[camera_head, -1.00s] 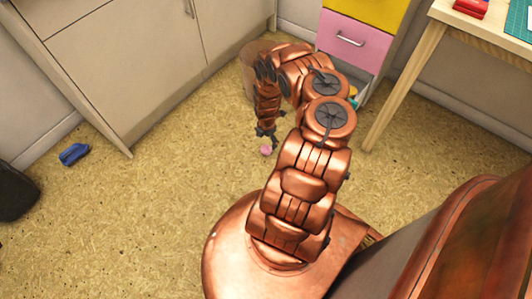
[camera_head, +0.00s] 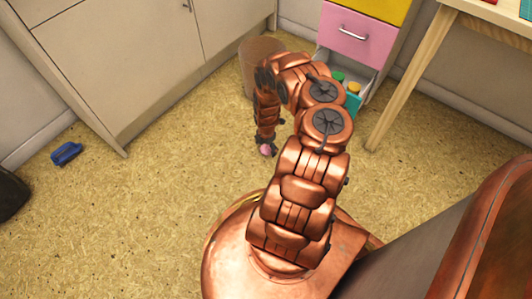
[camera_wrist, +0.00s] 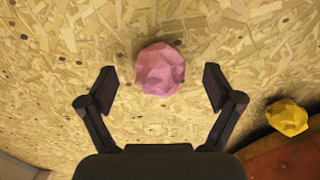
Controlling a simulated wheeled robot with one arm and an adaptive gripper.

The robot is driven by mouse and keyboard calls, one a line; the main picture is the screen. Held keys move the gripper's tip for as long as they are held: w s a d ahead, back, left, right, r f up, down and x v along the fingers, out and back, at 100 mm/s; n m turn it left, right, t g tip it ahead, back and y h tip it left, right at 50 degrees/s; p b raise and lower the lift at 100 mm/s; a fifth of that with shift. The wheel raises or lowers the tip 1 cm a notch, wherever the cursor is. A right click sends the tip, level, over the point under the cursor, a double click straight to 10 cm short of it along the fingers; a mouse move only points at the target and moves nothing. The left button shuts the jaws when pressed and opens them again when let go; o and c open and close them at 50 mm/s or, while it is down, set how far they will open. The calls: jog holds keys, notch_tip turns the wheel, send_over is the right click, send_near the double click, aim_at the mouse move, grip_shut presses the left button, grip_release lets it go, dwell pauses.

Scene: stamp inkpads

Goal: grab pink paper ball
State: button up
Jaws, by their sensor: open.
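The pink paper ball (camera_wrist: 160,70) lies on the chipboard floor. In the wrist view it sits between and slightly beyond my open fingertips, touching neither. In the head view the pink paper ball (camera_head: 267,149) shows at the lower end of my arm, partly covered by my gripper (camera_head: 266,143). My gripper (camera_wrist: 160,90) is open and empty, pointing down at the floor, with a finger on either side of the ball's line.
A yellow paper ball (camera_wrist: 287,117) lies at the right in the wrist view, beside my base. A brown bin (camera_head: 247,60) stands behind my arm near the cabinet (camera_head: 120,60). A blue object (camera_head: 66,153) lies at left. A desk leg (camera_head: 410,85) is at right.

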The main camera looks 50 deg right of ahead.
jog(key=shift+f, duration=0.45)
jog(key=c, duration=0.8)
jog(key=shift+r, duration=0.15)
